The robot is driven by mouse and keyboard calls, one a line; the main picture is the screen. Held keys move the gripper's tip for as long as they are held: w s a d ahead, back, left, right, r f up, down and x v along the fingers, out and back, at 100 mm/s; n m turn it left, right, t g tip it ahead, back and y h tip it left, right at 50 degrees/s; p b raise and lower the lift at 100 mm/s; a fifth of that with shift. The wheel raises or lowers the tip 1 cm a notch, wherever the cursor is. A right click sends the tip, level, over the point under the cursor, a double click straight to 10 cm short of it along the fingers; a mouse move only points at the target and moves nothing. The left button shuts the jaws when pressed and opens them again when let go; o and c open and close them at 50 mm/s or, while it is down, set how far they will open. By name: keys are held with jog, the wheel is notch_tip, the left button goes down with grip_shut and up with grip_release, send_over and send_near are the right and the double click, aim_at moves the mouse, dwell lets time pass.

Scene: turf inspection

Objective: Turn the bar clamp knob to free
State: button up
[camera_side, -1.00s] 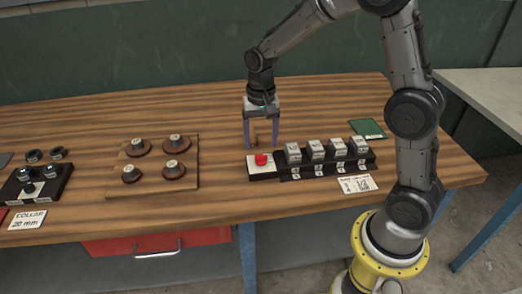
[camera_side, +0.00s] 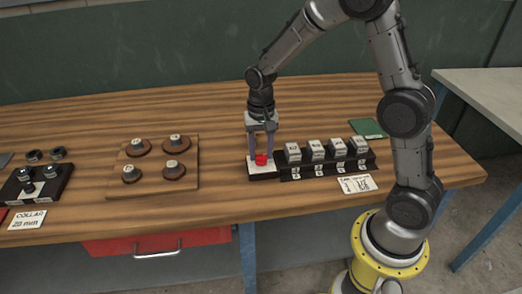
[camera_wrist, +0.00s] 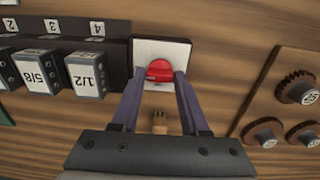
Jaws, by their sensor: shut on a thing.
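The bar clamp knob is a red knob (camera_side: 261,160) on a white plate (camera_side: 258,170) at the left end of a black block row. In the wrist view the red knob (camera_wrist: 160,70) sits on its white plate (camera_wrist: 178,48). My gripper (camera_side: 262,158) has come down over the knob, with one finger on either side. In the wrist view my gripper (camera_wrist: 160,76) has its two purple-grey fingertips closed against the knob's sides. The fingers partly hide the knob and plate. I see no readable marking for its free position.
A black rack (camera_side: 328,166) with several numbered blocks stands close to the right of the knob. A wooden board (camera_side: 152,165) with several round knobs lies to the left. A label card (camera_side: 357,184) lies in front of the rack. A green pad (camera_side: 367,129) lies behind.

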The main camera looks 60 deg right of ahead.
grip_shut()
jog(key=shift+n, duration=0.4)
jog(key=n, duration=0.3)
jog(key=shift+n, duration=0.3)
jog(key=n, duration=0.4)
jog(key=shift+n, duration=0.3)
jog(key=n, duration=0.4)
jog(key=shift+n, duration=0.3)
jog(key=shift+r+n, duration=0.1)
jog(key=shift+n, duration=2)
jog(key=o, duration=1)
grip_release()
